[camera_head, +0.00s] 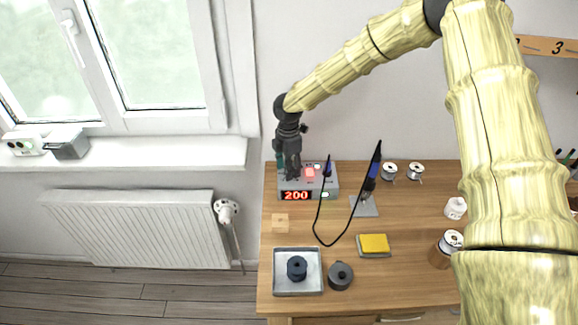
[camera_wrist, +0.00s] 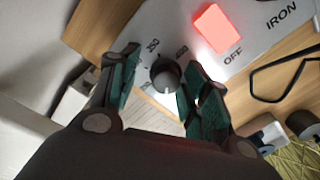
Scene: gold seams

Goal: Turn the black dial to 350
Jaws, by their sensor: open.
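The soldering station (camera_head: 318,193) stands at the back left of the bench, and its red display reads 200. In the wrist view its black dial (camera_wrist: 165,75) shows between the fingers of my gripper (camera_wrist: 157,92). My gripper is open, with one teal-padded finger on each side of the dial. A gap shows on the left; I cannot tell whether the right finger touches. A white line marks the dial. In the head view my gripper (camera_head: 290,165) is over the station's left part and hides the dial.
A lit red switch (camera_wrist: 220,28) is beside the dial, near the word OFF. A soldering iron (camera_head: 371,175) with a black cable stands in its holder to the right. A yellow sponge (camera_head: 374,243), a metal tray (camera_head: 284,287) and a wooden block (camera_head: 280,224) are in front.

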